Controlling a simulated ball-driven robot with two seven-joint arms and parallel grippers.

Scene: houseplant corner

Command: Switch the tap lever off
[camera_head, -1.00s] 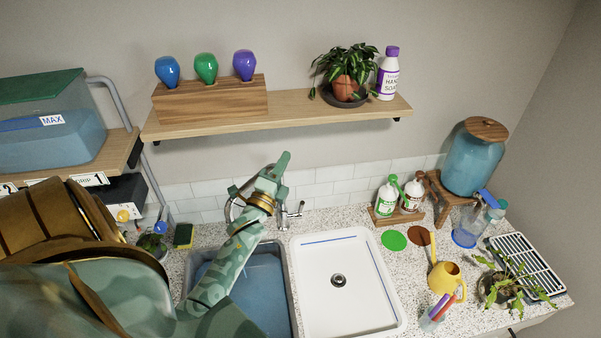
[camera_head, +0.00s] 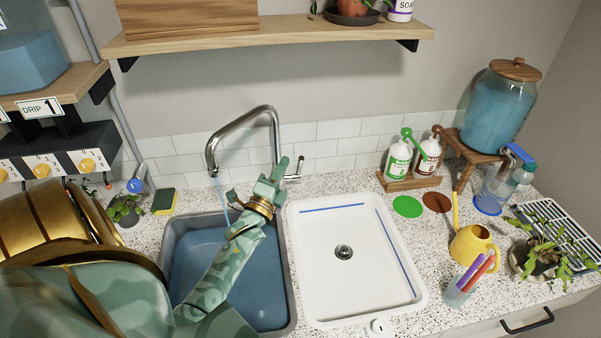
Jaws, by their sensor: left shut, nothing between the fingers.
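The chrome tap (camera_head: 275,122) has a tall curved spout over the left basin. A thin stream of water (camera_head: 222,196) falls from its spout end. The tap lever (camera_head: 299,167) sticks up on the right side of the tap's base. My left gripper (camera_head: 278,170) is shut and empty. Its tip shows just left of the lever and in front of the tap's lower column, part of which it hides. I cannot tell whether it touches the tap or the lever. My right gripper is not in view.
The left basin (camera_head: 288,285) holds blue water under my arm; the white right basin (camera_head: 320,270) is empty. A wooden shelf (camera_head: 270,37) hangs above the tap. Soap bottles (camera_head: 398,160), a yellow watering can (camera_head: 472,246) and a pen cup (camera_head: 457,294) stand on the right counter.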

